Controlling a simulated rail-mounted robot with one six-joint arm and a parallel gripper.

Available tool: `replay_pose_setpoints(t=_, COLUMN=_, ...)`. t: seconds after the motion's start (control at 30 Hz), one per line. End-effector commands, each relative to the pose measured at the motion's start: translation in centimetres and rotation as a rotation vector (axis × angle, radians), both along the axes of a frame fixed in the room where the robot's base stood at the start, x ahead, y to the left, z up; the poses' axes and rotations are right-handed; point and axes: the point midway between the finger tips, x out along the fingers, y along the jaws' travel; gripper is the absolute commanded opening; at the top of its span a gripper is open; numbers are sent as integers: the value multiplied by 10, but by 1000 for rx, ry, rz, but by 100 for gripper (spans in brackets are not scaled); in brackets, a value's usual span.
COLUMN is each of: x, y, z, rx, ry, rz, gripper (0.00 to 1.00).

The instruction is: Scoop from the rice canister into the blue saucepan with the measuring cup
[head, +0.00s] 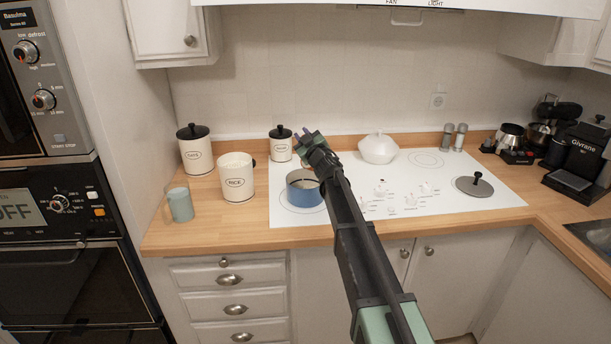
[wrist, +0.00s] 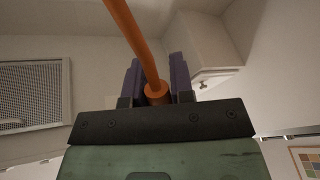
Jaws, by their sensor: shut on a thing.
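The white rice canister (head: 237,180) stands lidless on the wooden counter, filled near the rim with pale content. The blue saucepan (head: 307,195) sits on the left of the white hob; my arm partly covers its right side, and I cannot tell what is in it. My gripper (head: 308,137) is above and behind the saucepan, apart from it. In the wrist view its purple fingers (wrist: 156,85) are shut on an orange handle (wrist: 135,35), apparently the measuring cup's. The cup's bowl is not visible in either view.
A teal cup (head: 180,204) stands left of the canister. Two lidded canisters (head: 195,155) (head: 281,149) are behind. A white pot (head: 378,148) and a grey lid (head: 474,186) lie on the hob. Wall cabinets (head: 168,30) and the hood (head: 390,8) hang above.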

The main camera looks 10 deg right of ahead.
Motion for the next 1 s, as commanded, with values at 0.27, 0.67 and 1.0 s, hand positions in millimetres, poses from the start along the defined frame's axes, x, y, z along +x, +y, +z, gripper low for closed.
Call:
replay_pose_setpoints(t=0.27, x=-1, y=1, z=0, rx=-15, ry=-9, rz=0, gripper=0)
replay_pose_setpoints(t=0.67, x=-3, y=4, z=0, rx=-38, ry=-22, rz=1, gripper=0)
replay_pose_setpoints(t=1.0, x=-4, y=7, z=-1, rx=-57, ry=-33, rz=0, gripper=0)
